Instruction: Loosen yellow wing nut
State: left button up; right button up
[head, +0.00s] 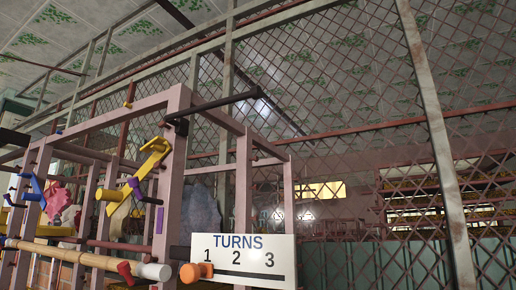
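A large yellow piece (152,155), possibly the yellow wing nut, sits tilted on the pink-grey metal frame at the left, with a longer yellow bar running down below it. A small purple part (136,188) with a dark rod is beside the yellow bar. A smaller yellow tip (128,104) shows higher on the frame. I cannot tell for certain which yellow part is the wing nut, or how tight it is. Neither of my grippers shows in this view.
A white sign (244,258) reads TURNS 1 2 3, with an orange knob (195,272) at its left. A black bar (215,103) juts right from the frame post (172,190). A tan roller (90,259) crosses low left. Wire mesh fencing (340,130) stands behind.

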aim_at(157, 144)
jog(key=j+z, duration=0.15)
jog(key=z, duration=0.3)
jog(key=i+j+z, duration=0.1)
jog(key=z, duration=0.4)
jog(key=j+z, duration=0.25)
jog(key=z, duration=0.2)
jog(key=j+z, duration=0.15)
jog(key=z, duration=0.35)
jog(key=k+j+z, duration=0.1)
jog(key=z, duration=0.35)
